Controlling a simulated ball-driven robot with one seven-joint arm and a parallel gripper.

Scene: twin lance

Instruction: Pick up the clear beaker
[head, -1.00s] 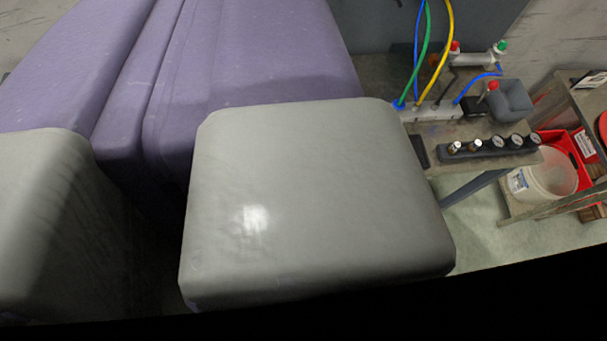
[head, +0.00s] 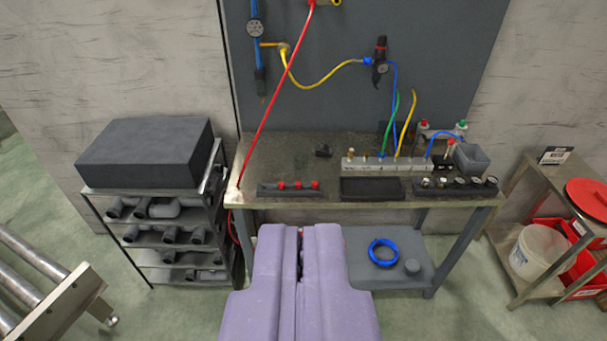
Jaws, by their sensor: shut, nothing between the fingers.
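I cannot make out a clear beaker in the head view. My gripper (head: 300,232), purple, reaches in from the bottom centre with its two halves side by side and a narrow dark slit between them. It is shut and holds nothing. Its far end shows in front of the workbench (head: 270,150), below the bench's front edge in the picture.
The bench carries a valve block (head: 375,163), a black tray (head: 370,189), gauges and a grey bin (head: 471,157). A blue hose coil (head: 383,252) lies on its lower shelf. Racks stand left (head: 160,190) and right, the right one with a white bucket (head: 540,252).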

